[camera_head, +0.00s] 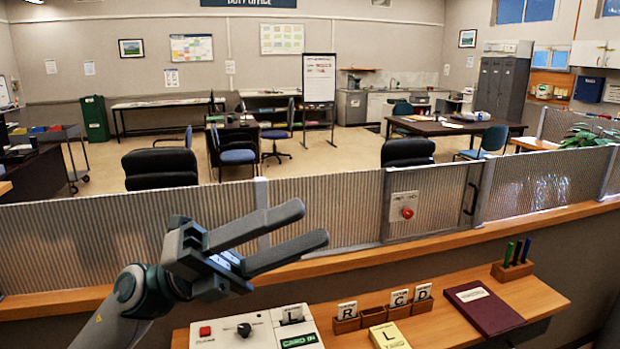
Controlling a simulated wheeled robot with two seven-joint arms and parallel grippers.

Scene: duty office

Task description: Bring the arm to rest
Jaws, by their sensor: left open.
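My left gripper (292,232) is raised in front of the corrugated partition, its two long grey fingers apart and pointing right. Nothing is between the fingers. My left arm (135,300) comes in from the lower left. The gripper is above and to the left of the wooden counter (440,325) and touches nothing that I can see. My right gripper is not in view.
The counter holds a white control box (222,338) with a red button and black knob, lettered cards in wooden holders (374,316), a yellow block (389,336), a maroon book (484,307) and a pen holder (512,270). The corrugated partition (340,205) stands behind.

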